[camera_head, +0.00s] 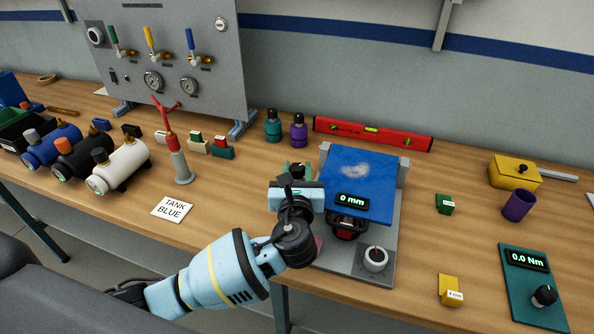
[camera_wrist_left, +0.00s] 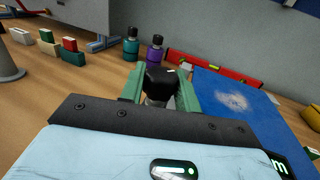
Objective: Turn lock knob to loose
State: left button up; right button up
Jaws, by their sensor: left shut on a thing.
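A test rig with a blue seat plate (camera_head: 357,177) and a "0 mm" display (camera_head: 352,201) stands on the bench in the head view. The plate also shows at the right of the left wrist view (camera_wrist_left: 245,108). My left gripper (camera_head: 297,174) is at the left side of the rig. Its green fingers are shut on a black knob (camera_wrist_left: 161,82), seen between them in the left wrist view. The knob's lower part and any lock marking are hidden by the gripper. My right gripper is not in view.
A grey dial (camera_head: 375,259) sits on the rig's front base. A red level (camera_head: 372,134) lies behind the rig. Teal (camera_head: 273,128) and purple (camera_head: 299,131) bottles stand behind my gripper. A green "0.0 Nm" unit (camera_head: 531,285) lies at right.

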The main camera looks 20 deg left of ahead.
pick_arm(q)
jog(key=shift+f, duration=0.1)
jog(key=o, duration=1)
jog(key=shift+c, duration=0.2)
jog(key=v, duration=0.8)
jog(key=shift+w, duration=0.1)
